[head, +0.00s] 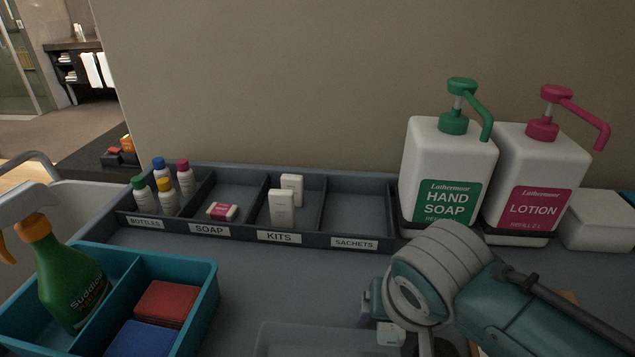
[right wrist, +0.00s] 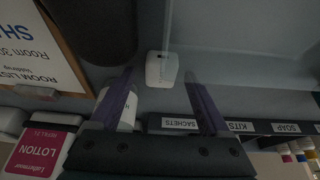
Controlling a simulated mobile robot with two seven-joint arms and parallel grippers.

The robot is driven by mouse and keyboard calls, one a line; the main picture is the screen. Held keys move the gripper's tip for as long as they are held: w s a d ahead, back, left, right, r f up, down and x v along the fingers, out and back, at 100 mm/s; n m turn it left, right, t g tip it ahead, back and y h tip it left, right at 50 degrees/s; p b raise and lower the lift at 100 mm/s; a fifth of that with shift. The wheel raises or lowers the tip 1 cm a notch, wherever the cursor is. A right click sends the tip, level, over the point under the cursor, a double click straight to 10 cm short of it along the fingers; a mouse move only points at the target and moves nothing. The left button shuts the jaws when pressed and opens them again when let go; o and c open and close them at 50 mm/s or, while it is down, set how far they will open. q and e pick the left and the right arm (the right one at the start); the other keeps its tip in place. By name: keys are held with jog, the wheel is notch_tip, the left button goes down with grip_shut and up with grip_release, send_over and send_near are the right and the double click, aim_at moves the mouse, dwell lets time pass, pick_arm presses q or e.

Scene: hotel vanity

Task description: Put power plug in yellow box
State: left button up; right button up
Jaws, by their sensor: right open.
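A small white block with dark marks on its face, which looks like the power plug (right wrist: 162,69), lies on the grey counter in the right wrist view. In the head view a white piece that seems to be the same plug (head: 390,334) shows just below my right wrist. My right gripper (right wrist: 158,76) is open, its two purple fingers apart. The plug appears between and beyond the fingertips; I see no grip on it. My left gripper is not in view. I see no yellow box in either view.
A clear bin (head: 300,340) stands left of the plug. A teal caddy (head: 212,290) with a spray bottle is at left. A labelled tray (head: 230,233) and two pump bottles (head: 445,165) line the back. A wood-framed sheet (right wrist: 45,45) lies near my right gripper.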

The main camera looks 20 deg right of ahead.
grip_shut()
dwell(0.5)
jog(key=shift+r, duration=0.15)
